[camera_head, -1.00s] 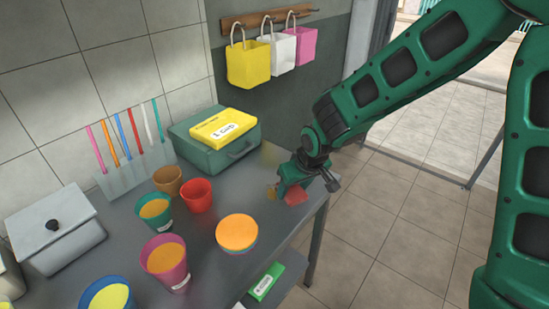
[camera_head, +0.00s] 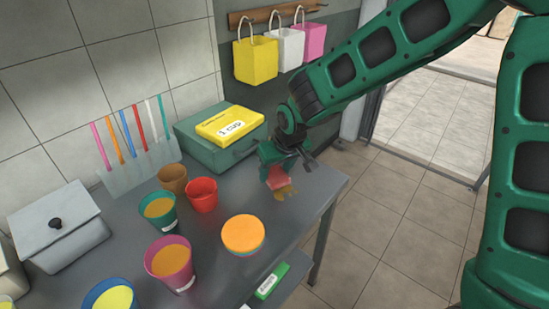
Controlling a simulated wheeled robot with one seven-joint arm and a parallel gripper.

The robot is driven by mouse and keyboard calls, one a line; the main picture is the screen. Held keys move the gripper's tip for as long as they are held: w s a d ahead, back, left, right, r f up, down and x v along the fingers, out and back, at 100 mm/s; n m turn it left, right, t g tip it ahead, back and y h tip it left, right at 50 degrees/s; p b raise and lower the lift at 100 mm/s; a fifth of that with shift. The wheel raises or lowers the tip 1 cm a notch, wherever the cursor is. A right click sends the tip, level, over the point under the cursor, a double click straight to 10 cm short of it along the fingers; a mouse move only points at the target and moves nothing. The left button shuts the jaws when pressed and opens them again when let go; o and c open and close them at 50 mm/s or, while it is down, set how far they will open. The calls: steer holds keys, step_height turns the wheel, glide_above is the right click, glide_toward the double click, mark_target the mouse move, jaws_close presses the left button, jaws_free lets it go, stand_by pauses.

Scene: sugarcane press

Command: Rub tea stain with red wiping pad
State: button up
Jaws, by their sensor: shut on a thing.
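My gripper (camera_head: 280,166) is at the far right part of the grey table, pointing down and shut on the red wiping pad (camera_head: 277,179). The pad is partly covered by the fingers and sits low at the tabletop; I cannot tell how firmly it touches. A brown tea stain (camera_head: 285,193) shows on the table at the pad's near right edge. The pad may hide part of the stain.
A red cup (camera_head: 202,195), an orange-topped bowl (camera_head: 243,234) and several other cups stand to the left. The table's right edge (camera_head: 334,200) is close; bags hang on the wall.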

mark_target(276, 173)
steer(key=shift+d+r, duration=0.1)
steer(key=shift+r, duration=2.3)
